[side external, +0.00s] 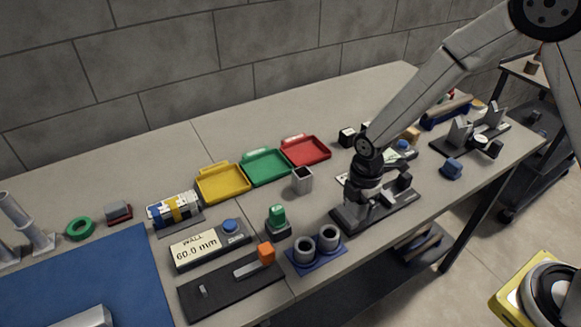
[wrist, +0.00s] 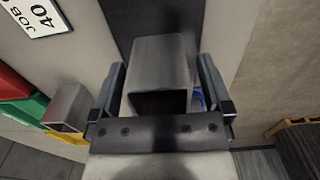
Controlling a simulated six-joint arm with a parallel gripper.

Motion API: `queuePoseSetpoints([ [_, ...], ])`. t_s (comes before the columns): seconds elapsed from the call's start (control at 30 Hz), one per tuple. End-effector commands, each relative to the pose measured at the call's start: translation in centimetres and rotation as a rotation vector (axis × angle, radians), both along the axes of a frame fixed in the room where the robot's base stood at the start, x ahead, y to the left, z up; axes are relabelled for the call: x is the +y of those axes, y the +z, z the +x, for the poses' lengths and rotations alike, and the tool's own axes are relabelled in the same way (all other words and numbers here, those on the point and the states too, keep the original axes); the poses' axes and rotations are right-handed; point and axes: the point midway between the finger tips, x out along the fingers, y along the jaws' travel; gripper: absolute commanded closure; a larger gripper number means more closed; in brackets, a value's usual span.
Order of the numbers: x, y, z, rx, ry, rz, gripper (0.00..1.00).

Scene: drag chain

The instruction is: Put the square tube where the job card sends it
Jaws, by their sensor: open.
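My gripper (side external: 370,205) is low over a dark fixture (side external: 402,208) on the bench, with its jaws open. In the wrist view a grey square tube (wrist: 160,60) sits between the two fingers (wrist: 160,85), with a gap visible on each side. A second light grey square tube (side external: 302,181) stands upright on the bench left of the gripper; it also shows at the left of the wrist view (wrist: 67,107). The job card (wrist: 40,15) is partly cut off; "JOB" and "40" are readable. Yellow (side external: 223,184), green (side external: 266,168) and red (side external: 306,151) trays stand in a row.
A gauge display (side external: 196,246) reads "WALL 60.0 mm". A green button block (side external: 278,217), a blue stand with two grey rings (side external: 316,248) and a dark slide with an orange block (side external: 266,252) stand left of the fixture.

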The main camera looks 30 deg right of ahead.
Motion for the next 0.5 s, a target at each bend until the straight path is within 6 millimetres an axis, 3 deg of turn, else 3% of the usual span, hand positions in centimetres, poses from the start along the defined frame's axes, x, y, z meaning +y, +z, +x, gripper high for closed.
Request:
queuePoseSetpoints([
  [0.07,0.00,0.01,0.00,0.000,0.000,0.000,0.00],
  [0.1,0.00,0.01,0.00,0.000,0.000,0.000,0.06],
  [0.4,0.00,0.02,0.01,0.000,0.000,0.000,1.00],
  [0.5,0.01,0.05,0.04,-0.001,0.000,0.000,1.00],
])
